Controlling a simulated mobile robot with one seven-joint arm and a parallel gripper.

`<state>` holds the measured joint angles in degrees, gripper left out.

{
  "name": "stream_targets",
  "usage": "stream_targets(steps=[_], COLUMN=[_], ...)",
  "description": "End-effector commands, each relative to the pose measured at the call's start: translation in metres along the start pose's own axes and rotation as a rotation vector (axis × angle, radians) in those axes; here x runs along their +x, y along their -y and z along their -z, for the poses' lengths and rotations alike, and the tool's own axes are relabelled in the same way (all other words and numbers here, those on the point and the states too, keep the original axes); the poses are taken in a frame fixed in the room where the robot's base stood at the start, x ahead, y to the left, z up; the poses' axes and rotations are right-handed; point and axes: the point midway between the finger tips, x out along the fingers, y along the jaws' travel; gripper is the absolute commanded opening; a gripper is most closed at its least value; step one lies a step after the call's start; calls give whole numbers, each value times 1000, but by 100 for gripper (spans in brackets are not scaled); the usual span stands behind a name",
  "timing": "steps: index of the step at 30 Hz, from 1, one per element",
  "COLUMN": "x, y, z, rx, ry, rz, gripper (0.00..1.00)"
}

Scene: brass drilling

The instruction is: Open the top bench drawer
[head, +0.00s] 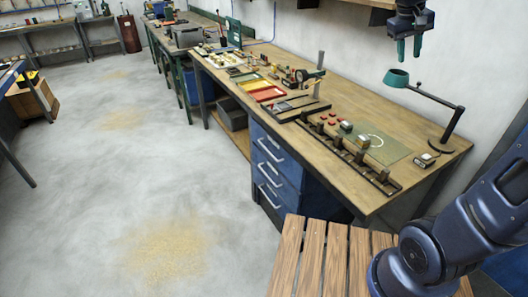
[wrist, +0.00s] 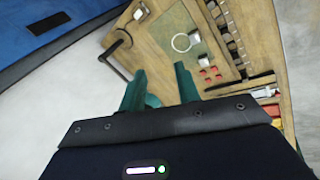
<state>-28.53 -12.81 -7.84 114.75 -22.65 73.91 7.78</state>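The blue drawer unit (head: 308,190) stands under the near part of the wooden bench in the head view. Its front faces left, with several pale bar handles one above another. The top drawer (head: 275,143) looks shut, its front flush with those below, and its handle (head: 269,150) is in plain view. My gripper (head: 409,48) is raised high above the bench at the upper right, far from the drawer. Its green fingers stand apart with nothing between them. They also show in the wrist view (wrist: 160,85), pointing towards the bench top; the drawer front is not seen there.
The bench top (head: 365,105) carries a green lamp (head: 397,78), a rail of dark blocks (head: 345,153), a green mat (head: 375,143) and coloured trays (head: 267,94). A slatted wooden surface (head: 325,255) stands at the near end. The floor (head: 150,180) before the drawers is clear.

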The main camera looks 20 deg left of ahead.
Motion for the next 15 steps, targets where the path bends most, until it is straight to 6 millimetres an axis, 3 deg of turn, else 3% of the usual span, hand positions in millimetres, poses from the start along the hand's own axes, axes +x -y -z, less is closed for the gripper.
stream_targets(steps=[3,8,15], x=[-3,-8,-18], y=[18,48,109], z=[38,85,151], rx=[-54,-115,-199], ry=[19,36,35], rz=[-62,-155,-314], gripper=[32,32,32])
